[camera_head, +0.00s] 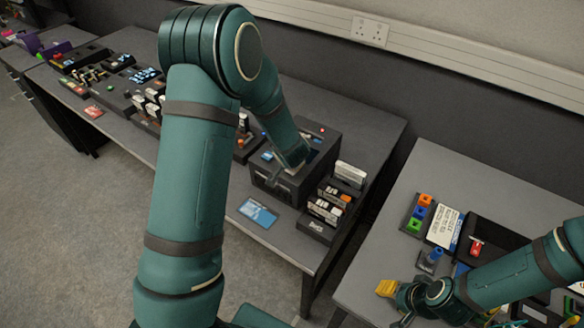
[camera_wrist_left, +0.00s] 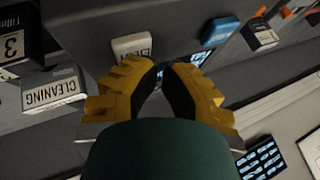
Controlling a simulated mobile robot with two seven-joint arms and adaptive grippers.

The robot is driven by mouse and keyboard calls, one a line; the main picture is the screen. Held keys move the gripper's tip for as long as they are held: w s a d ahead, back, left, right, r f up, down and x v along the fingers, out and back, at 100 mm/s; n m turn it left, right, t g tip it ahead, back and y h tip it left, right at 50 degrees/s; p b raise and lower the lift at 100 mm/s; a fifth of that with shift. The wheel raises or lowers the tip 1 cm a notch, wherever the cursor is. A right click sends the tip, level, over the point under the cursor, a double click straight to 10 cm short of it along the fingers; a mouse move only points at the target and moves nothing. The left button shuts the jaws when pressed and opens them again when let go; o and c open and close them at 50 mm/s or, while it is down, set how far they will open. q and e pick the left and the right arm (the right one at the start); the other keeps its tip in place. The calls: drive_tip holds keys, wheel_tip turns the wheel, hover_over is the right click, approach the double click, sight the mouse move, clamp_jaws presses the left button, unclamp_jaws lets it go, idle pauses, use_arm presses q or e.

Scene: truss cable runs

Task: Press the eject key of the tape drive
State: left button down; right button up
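The tape drive appears to be the dark box (camera_head: 272,182) near the right end of the long table. My left arm reaches down to its top, hiding part of it. My left gripper (camera_wrist_left: 162,68) shows yellow fingers with dark pads, tips drawn nearly together and nothing visible between them. In the left wrist view, a dark surface (camera_wrist_left: 95,30) lies ahead of the tips, with a small white lettered block (camera_wrist_left: 132,46) and a blue block (camera_wrist_left: 219,31). I cannot tell which part is the eject key, or whether the tips touch anything. My right gripper (camera_head: 388,288) is partly hidden over the right table.
Labelled cartridges (camera_head: 325,210) stand in racks right of the box; one reads CLEANING in the wrist view (camera_wrist_left: 50,91). A blue card (camera_head: 258,212) lies at the table's front. A gap separates the right table (camera_head: 375,255), which holds coloured blocks (camera_head: 418,212).

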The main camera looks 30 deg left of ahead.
use_arm(q)
drive_tip(key=shift+f, duration=0.2)
use_arm(e)
drive_tip(key=shift+f, duration=0.1)
use_arm(q)
drive_tip(key=shift+r, duration=0.1)
drive_tip(key=shift+r+p, duration=0.9)
drive_tip(key=shift+p, duration=0.2)
use_arm(e)
drive_tip(key=shift+r, duration=1.2)
use_arm(q)
wheel_tip(320, 180, up, 5)
drive_tip(key=p, duration=0.5)
drive_tip(key=shift+p, duration=0.3)
use_arm(e)
wheel_tip(320, 180, up, 6)
drive_tip(key=shift+f, duration=0.25)
